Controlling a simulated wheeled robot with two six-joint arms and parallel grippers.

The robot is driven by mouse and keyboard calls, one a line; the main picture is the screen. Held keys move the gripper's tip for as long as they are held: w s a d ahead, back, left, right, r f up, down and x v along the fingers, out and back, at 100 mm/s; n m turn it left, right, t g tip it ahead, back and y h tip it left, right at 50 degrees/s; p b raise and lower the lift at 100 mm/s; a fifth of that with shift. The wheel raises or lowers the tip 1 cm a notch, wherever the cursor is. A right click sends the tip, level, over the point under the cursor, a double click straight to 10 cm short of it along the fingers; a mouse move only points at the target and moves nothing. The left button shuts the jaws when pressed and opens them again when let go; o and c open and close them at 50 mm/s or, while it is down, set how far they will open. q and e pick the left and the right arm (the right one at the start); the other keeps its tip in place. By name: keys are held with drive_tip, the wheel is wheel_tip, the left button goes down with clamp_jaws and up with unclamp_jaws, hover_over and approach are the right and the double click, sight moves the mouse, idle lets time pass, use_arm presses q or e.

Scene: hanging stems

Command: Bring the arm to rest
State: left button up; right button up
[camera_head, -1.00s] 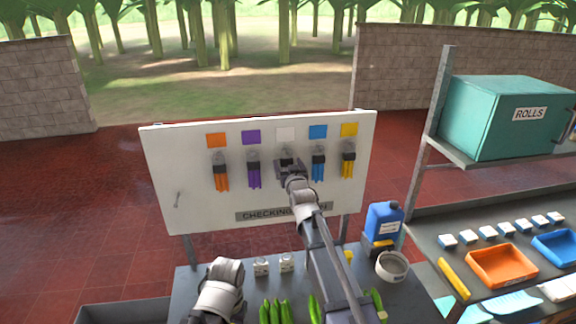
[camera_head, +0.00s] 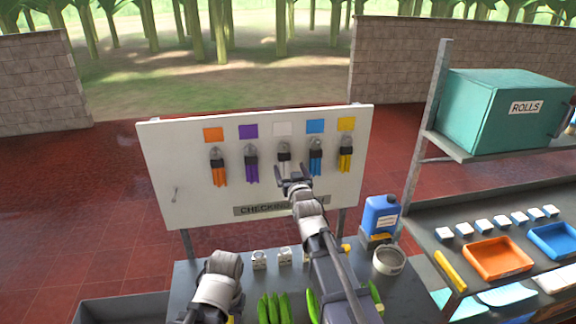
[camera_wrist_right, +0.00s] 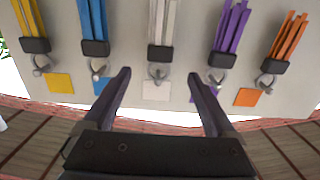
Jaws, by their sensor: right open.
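My right gripper (camera_head: 293,172) is open and empty in front of the white board (camera_head: 160,190). It sits just below and in front of the white bundle (camera_head: 284,158), which hangs from a hook under a white tag. In the right wrist view the open fingers (camera_wrist_right: 158,74) show with nothing between them, and the white bundle (camera_wrist_right: 163,20) hangs beyond, apart from them. Orange (camera_head: 219,172), purple (camera_head: 251,170), blue (camera_head: 316,160) and yellow (camera_head: 345,158) bundles hang on the other hooks. My left arm (camera_head: 220,280) is folded at the bottom; its gripper does not show.
A worktop (camera_head: 190,275) below the board holds green stems (camera_head: 274,308), a blue jug (camera_head: 381,214) and a grey round bowl (camera_head: 388,261). A shelf at the right holds a teal ROLLS box (camera_head: 500,110), an orange tray (camera_head: 470,262) and a blue tray.

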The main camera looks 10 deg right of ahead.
drive_tip(key=s+a+f+n+g+b, duration=0.1)
drive_tip(key=s+a+f+g+b, duration=0.3)
drive_tip(key=f, duration=0.5)
drive_tip(key=s+a+f+g+b, duration=0.2)
drive_tip(key=s+f+b, duration=0.1)
drive_tip(key=s+f, duration=0.4)
drive_tip(key=s+a+f+n+g+b, duration=0.1)
drive_tip(key=s+a+f+g+b, duration=0.25)
drive_tip(key=f, duration=0.65)
use_arm(q)
wheel_tip(320, 180, down, 17)
drive_tip(key=b, duration=0.6)
use_arm(e)
drive_tip(key=s+f+n+g, duration=0.1)
drive_tip(key=s+f+g, duration=0.3)
drive_tip(key=s, duration=0.6)
drive_tip(key=s+a+f+g+h, duration=0.1)
drive_tip(key=s+f+g, duration=0.3)
drive_tip(key=s+f, duration=0.3)
drive_tip(key=s, duration=0.4)
drive_tip(key=shift+a+f+n, duration=0.25)
drive_tip(key=shift+a+n, duration=0.05)
drive_tip(key=shift+n, duration=0.1)
use_arm(q)
drive_tip(key=shift+s, duration=0.1)
